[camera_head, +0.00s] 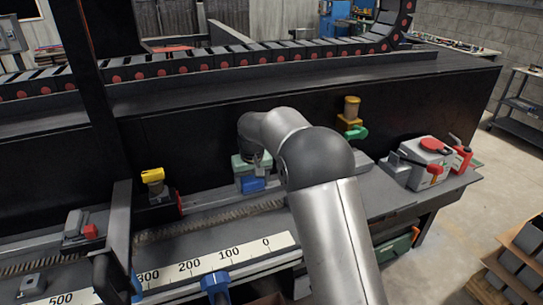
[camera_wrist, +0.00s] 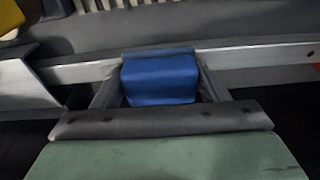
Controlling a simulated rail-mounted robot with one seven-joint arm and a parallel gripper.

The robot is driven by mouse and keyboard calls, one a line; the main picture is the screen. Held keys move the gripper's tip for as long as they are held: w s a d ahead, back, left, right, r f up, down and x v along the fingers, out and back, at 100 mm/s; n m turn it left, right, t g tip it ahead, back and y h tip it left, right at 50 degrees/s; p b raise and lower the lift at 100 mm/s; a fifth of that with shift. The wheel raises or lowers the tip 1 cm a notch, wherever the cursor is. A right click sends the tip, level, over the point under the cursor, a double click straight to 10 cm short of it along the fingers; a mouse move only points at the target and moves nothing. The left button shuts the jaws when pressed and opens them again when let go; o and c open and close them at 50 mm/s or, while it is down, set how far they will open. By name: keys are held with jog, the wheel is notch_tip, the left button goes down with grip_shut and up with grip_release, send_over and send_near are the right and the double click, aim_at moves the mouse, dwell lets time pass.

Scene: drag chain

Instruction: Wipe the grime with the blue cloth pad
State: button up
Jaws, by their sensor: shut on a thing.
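The blue cloth pad (camera_wrist: 160,80) is a blue block between the grey fingers of my gripper (camera_wrist: 155,72) in the wrist view. My gripper is shut on it, with the green hand body at the bottom of the picture. In the head view, the blue pad (camera_head: 252,184) shows below the green hand of my gripper (camera_head: 250,176), low near the bench rail. I cannot tell whether the pad touches a surface. I cannot make out any grime in either view; my arm hides part of the bench.
A ruler strip (camera_head: 210,266) runs along the bench front. A yellow-topped fixture (camera_head: 154,182) stands left of my gripper, a brass-and-green valve (camera_head: 352,120) to the right. A grey box with a red knob (camera_head: 424,160) sits at the right end. A dark wall rises behind.

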aim_at(242, 182)
jog(key=shift+s+a, duration=0.25)
jog(key=shift+a, duration=0.5)
jog(key=shift+s+a, duration=0.25)
jog(key=shift+a, duration=0.5)
jog(key=shift+s+a, duration=0.1)
jog(key=shift+a, duration=0.15)
jog(key=shift+w+d+p, duration=0.1)
jog(key=shift+w+d, duration=0.4)
jog(key=shift+d, duration=1.15)
jog(key=shift+w+d+p, duration=0.15)
jog(key=shift+w+d, duration=0.4)
jog(key=shift+d, duration=1.05)
jog(key=shift+w+d+p, duration=0.1)
jog(key=shift+w+d, duration=0.4)
jog(key=shift+d, duration=1.15)
jog(key=shift+w+d+r, duration=0.1)
jog(key=shift+d+r, duration=0.1)
jog(key=shift+d, duration=0.05)
notch_tip(242, 182, up, 6)
jog(key=p, duration=0.3)
jog(key=shift+f, duration=0.2)
jog(key=shift+r+p, duration=0.4)
jog(key=shift+r, duration=0.7)
